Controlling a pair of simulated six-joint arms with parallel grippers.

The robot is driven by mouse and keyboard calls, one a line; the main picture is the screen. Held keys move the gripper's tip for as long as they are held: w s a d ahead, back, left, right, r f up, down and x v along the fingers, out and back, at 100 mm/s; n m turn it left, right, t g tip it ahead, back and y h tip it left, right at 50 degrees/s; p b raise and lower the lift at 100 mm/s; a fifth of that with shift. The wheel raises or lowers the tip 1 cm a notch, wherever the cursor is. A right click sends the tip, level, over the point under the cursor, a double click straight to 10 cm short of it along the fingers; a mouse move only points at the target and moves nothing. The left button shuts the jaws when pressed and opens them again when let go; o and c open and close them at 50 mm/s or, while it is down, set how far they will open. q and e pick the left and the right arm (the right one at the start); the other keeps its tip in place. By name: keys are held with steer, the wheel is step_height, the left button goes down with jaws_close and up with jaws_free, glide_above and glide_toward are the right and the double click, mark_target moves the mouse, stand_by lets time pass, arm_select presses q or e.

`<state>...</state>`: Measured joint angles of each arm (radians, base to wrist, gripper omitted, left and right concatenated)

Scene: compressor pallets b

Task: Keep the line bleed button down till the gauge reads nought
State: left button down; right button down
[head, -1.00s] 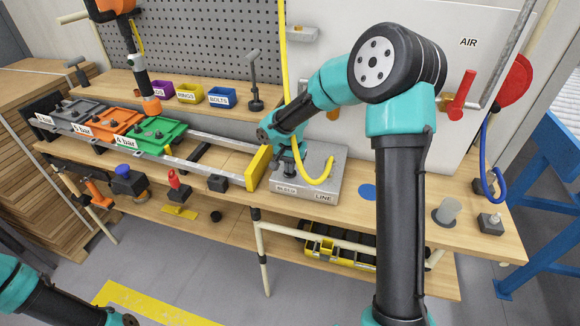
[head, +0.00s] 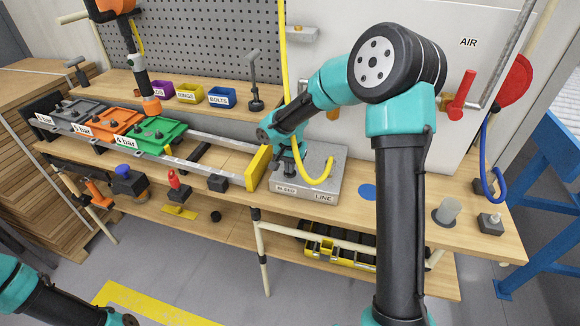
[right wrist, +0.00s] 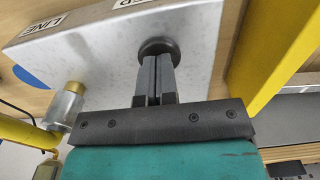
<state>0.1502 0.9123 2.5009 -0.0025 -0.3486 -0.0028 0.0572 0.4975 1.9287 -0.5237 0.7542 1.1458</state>
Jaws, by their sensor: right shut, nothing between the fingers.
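The grey metal block (head: 325,178) labelled BLEED and LINE sits on the bench. The right wrist view shows its pale top (right wrist: 105,50) and a dark round button (right wrist: 158,46). My right gripper (head: 287,172) is over the block's left part. In the right wrist view its fingers (right wrist: 155,60) are shut together, empty, with their tips against the button as seen. I cannot tell how far the button is pressed. No readable gauge dial shows. My left gripper is out of view; only part of that arm shows at the lower left.
A yellow plate (head: 258,168) stands just left of the block. A yellow hose (head: 284,70) drops to the block's top. Green (head: 160,132), orange and grey pallets lie on rails at left. A red valve handle (head: 462,95) is on the wall panel at right.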

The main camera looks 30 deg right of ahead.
steer(key=shift+s+f, duration=0.25)
steer(key=shift+f, duration=0.25)
step_height(320, 180, up, 15)
steer(key=shift+w, duration=0.25)
stand_by(0.6)
